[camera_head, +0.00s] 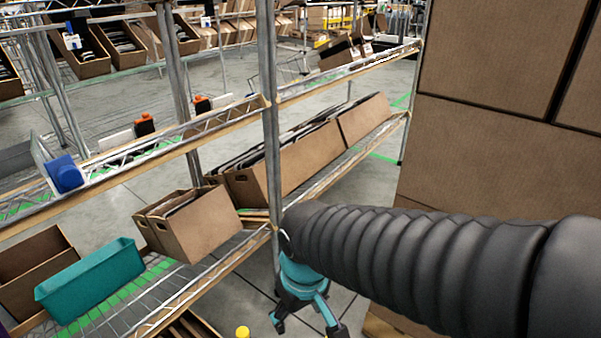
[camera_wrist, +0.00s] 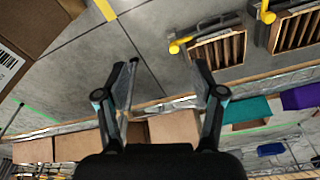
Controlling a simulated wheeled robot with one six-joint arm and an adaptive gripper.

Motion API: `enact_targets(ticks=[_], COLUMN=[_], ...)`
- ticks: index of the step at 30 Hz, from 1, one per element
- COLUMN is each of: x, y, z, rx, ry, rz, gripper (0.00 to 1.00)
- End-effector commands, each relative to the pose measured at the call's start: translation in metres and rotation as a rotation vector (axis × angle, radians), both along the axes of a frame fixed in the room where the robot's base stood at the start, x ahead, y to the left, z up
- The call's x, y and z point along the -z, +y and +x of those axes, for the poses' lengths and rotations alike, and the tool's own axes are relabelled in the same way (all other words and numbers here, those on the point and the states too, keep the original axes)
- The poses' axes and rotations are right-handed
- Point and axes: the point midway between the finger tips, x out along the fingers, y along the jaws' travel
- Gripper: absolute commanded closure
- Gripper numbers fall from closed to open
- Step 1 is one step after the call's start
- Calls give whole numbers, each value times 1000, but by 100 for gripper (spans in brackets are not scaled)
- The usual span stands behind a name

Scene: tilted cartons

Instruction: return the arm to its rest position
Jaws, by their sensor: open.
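My gripper (camera_head: 308,326) hangs at the end of my dark ribbed arm in the head view, in front of the metal shelf rack. Its teal body and dark fingers point down, partly cut off by the lower edge. In the wrist view my gripper (camera_wrist: 164,75) shows its two fingers spread apart, with nothing between them. Cartons (camera_head: 200,225) sit tilted on the lower rack shelf, left of my gripper and apart from it. The lower parts of my arm are out of view.
A teal bin (camera_head: 90,282) and a long carton (camera_head: 305,160) stand on the rack. Large stacked boxes (camera_head: 490,160) rise close behind my arm at right. A rack post (camera_head: 271,130) stands close to my gripper. Slatted crates (camera_wrist: 215,50) show in the wrist view.

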Motion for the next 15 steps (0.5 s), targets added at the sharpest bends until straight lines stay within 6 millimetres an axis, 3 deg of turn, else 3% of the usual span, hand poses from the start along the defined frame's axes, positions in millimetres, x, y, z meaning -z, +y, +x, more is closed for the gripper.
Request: enact_targets(ticks=[1,6,15], x=[-14,-45,-102], y=[-18,-71,-143], z=[-1,-9,-24], rx=[60,220,482], ry=[-27,-115,-311], rz=[17,59,106], gripper=[32,32,32])
